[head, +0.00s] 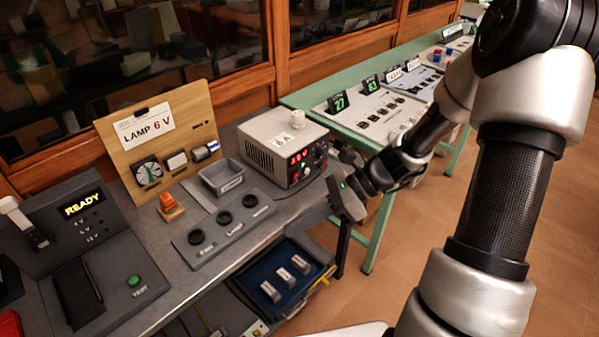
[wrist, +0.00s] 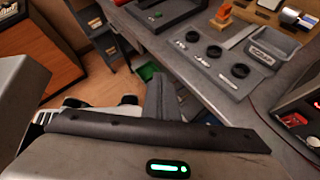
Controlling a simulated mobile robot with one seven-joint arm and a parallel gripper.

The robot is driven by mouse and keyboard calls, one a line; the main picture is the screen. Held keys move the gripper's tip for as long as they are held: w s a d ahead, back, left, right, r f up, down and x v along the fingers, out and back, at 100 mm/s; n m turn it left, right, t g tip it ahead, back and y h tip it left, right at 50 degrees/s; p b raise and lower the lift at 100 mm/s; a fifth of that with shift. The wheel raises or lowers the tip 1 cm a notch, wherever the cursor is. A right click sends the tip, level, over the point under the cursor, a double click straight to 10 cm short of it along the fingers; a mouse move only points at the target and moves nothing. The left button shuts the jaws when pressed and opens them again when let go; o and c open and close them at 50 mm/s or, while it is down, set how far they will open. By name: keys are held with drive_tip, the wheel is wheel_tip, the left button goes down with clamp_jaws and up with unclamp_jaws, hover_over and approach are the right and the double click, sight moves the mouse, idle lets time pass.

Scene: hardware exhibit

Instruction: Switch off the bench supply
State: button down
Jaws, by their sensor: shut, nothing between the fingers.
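The bench supply (head: 268,155) is a grey box with a dark front panel, a lit red display and several small controls. It stands at the right end of the grey bench. In the wrist view part of its front panel (wrist: 302,112) shows at the right edge, with a red control low on it. My gripper (head: 343,200) is in front and to the right of the supply, apart from it, near the bench's right end. In the wrist view my gripper (wrist: 160,100) is shut and empty, beside the bench edge. The exact switch position is unclear.
A grey panel with three black knobs (head: 223,218) and a grey tray (head: 221,175) lie left of the supply. A wooden board (head: 160,143) reads "LAMP 6 V". A box reading "READY" (head: 82,205) is further left. A green table (head: 372,95) stands behind right.

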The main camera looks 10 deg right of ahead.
sight(298, 174)
drive_tip(key=w+d+f+m+t+b, duration=0.2)
drive_tip(key=w+d+f+m+t, duration=0.2)
drive_tip(key=m, duration=0.5)
drive_tip(key=w+d+f+m+t+y+b, duration=0.1)
drive_tip(key=w+d+f+m+t+b, duration=0.2)
drive_tip(key=d+f+m+t, duration=0.2)
drive_tip(key=w+d+f+m+t+b, duration=0.2)
drive_tip(key=w+d+f+m+t, duration=0.2)
drive_tip(key=m+t, duration=0.5)
drive_tip(key=d+f+m, duration=0.1)
drive_tip(key=m, duration=0.2)
drive_tip(key=shift+w+f+m+y, duration=0.15)
drive_tip(key=shift+w+m+y, duration=0.15)
drive_tip(key=shift+y, duration=0.1)
drive_tip(key=b+x, duration=0.1)
drive_tip(key=x, duration=0.6)
drive_tip(key=b+x, duration=0.1)
drive_tip(key=x, duration=0.6)
drive_tip(key=shift+d+r, duration=0.1)
drive_tip(key=shift+r, duration=0.1)
